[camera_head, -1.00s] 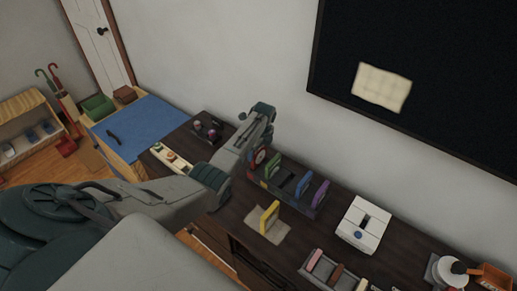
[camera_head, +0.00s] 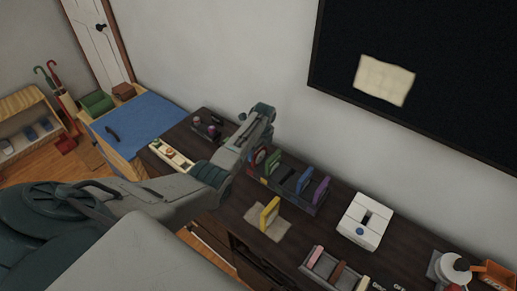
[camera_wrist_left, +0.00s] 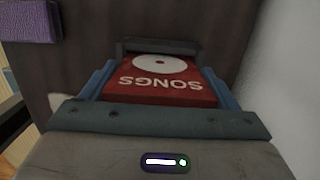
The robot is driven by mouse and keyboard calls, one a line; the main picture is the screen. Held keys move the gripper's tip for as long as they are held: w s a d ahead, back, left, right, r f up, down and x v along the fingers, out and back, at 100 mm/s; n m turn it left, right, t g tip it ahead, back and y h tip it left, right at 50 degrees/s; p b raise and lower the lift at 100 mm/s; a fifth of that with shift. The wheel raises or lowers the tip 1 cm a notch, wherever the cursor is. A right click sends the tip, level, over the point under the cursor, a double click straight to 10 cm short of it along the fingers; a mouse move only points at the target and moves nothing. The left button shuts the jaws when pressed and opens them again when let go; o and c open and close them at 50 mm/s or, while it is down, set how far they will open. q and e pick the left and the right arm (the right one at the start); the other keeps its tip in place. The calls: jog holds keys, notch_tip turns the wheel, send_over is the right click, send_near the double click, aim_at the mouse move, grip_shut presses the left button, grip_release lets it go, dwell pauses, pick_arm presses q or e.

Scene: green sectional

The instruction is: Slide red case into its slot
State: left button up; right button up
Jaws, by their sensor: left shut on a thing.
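The red case (camera_wrist_left: 165,88), with a white disc and the word SONGS, is between the blue fingers of my left gripper (camera_wrist_left: 160,85) in the left wrist view. The gripper is shut on it. In the head view the red case (camera_head: 259,158) shows as a small patch beside my arm, at the left end of a dark rack (camera_head: 285,191). A dark bar (camera_wrist_left: 160,46) lies just beyond the case in the wrist view. How deep the case sits in its slot cannot be told. My right gripper is not in view.
The rack also holds green (camera_head: 273,162), blue (camera_head: 304,180) and purple (camera_head: 320,190) cases. A white box (camera_head: 364,221) stands to the right. The wall rises close behind the rack.

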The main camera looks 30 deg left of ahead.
pick_arm(q)
jog(key=shift+f+b, duration=0.85)
jog(key=shift+f, duration=0.35)
jog(key=o, duration=0.9)
jog(key=shift+r, duration=0.15)
jog(key=r, duration=0.3)
jog(key=d+r+b, duration=0.1)
jog(key=r, duration=0.6)
jog(key=shift+d+r+b, duration=0.15)
jog(key=shift+r+b, duration=0.1)
jog(key=shift+b, duration=0.15)
jog(key=shift+s+f, duration=0.1)
